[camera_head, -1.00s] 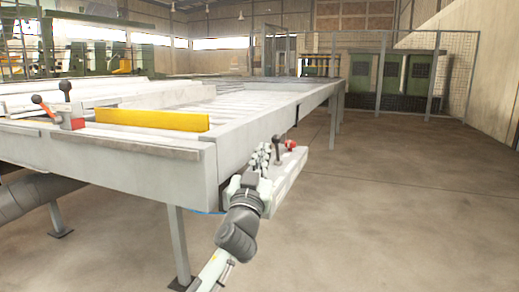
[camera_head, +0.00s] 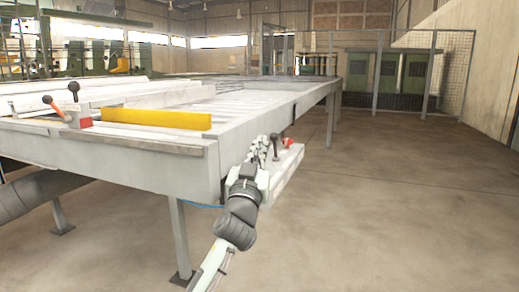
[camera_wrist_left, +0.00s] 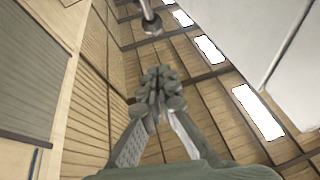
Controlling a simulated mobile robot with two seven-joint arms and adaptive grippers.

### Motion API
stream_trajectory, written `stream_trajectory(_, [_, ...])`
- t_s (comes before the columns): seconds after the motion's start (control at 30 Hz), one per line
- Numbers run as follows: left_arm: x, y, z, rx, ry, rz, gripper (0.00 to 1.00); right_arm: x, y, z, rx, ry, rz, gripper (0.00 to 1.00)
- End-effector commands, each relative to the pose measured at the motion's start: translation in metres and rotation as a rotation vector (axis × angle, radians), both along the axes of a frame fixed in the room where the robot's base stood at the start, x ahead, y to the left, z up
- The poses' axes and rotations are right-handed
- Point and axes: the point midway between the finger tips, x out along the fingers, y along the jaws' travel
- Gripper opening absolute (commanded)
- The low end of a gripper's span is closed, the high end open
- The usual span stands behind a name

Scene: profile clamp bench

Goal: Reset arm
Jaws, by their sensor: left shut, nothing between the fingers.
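My left gripper (camera_head: 260,150) is beside the right side of the long bench, at the near end of a small pale side box. It also shows in the left wrist view (camera_wrist_left: 160,85), its fingers together and empty. A dark lever with a round knob (camera_head: 275,145) stands on the side box just right of the fingers. A rod with a knob end (camera_wrist_left: 152,24) shows above the fingertips in the wrist view. I cannot tell whether the fingers touch the lever. My right gripper is in neither view.
The long pale bench (camera_head: 185,175) fills the left. On it are a yellow bar (camera_head: 157,118) and a red clamp with levers (camera_head: 75,118). A red part (camera_head: 288,143) sits on the side box (camera_head: 283,172). The floor at right is clear up to a mesh fence.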

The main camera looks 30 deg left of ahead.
Motion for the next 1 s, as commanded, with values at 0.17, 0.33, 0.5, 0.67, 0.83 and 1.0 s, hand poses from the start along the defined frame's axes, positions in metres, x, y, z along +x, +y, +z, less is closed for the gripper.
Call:
stream_trajectory(0.17, [-0.039, -0.015, -0.019, -0.005, 0.002, -0.001, 0.00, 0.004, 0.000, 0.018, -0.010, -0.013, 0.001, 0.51])
stream_trajectory(0.33, [-0.069, -0.026, -0.028, -0.004, 0.002, 0.000, 0.00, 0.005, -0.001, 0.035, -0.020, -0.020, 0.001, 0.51])
stream_trajectory(0.5, [-0.084, -0.032, -0.032, -0.002, 0.001, 0.001, 0.00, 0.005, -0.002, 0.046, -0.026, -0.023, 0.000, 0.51])
stream_trajectory(0.67, [-0.089, -0.034, -0.033, -0.002, 0.000, 0.001, 0.00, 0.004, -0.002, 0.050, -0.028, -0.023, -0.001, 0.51])
stream_trajectory(0.83, [-0.086, -0.033, -0.042, -0.006, 0.028, 0.003, 0.00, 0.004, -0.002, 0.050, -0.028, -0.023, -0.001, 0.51])
stream_trajectory(1.0, [-0.075, -0.030, -0.120, -0.055, 0.237, 0.017, 0.00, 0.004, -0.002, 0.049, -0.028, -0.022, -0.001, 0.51])
